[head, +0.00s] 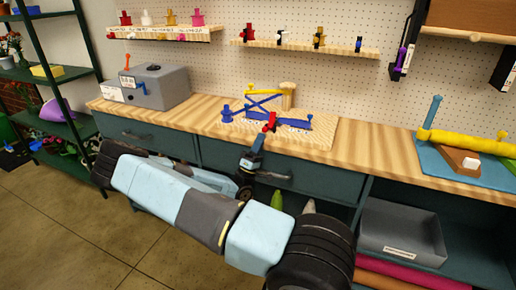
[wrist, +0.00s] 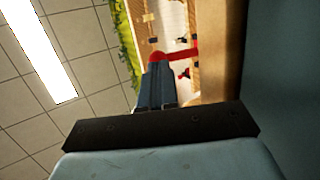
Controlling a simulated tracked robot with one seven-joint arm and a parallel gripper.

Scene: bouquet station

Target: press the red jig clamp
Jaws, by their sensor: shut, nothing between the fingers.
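The red jig clamp (head: 270,122) stands at the front of the blue jig (head: 292,120) on a wooden board on the workbench. My gripper (head: 259,141) is shut and empty, in front of the bench edge, with its tips just below the clamp in the head view. In the wrist view my gripper's closed fingers (wrist: 156,75) point toward the red clamp (wrist: 183,54), and red shows right at their tips. I cannot tell whether they touch it. My fingers hide part of the clamp there.
A grey box machine (head: 152,87) with an orange lever stands on the bench at left. A blue mat (head: 436,160) with a yellow roll (head: 465,141) lies at right. Shelves (head: 310,45) hold small coloured pieces above. Bare bench lies between jig and mat.

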